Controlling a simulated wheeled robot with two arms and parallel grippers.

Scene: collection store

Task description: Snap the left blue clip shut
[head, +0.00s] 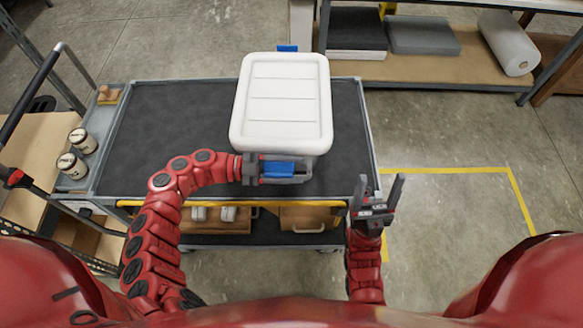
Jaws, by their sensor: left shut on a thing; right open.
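A white lidded box (284,100) stands on the dark top of a cart. One blue clip (279,169) is on its near side, and another blue clip (287,48) sticks out at its far side. The pictures do not make clear which one is called left. My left gripper (300,169) reaches in from the left at the near side, its fingers on either side of the near clip and shut on it. Whether either clip is latched cannot be told. My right gripper (382,180) is open and empty, to the right of the cart's near corner.
The cart top (180,125) is clear left of the box. Two jars (77,152) and a wooden-handled brush (108,95) sit on its left side tray. A shelf (420,68) with grey foam and a white roll (509,43) stands behind at the right.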

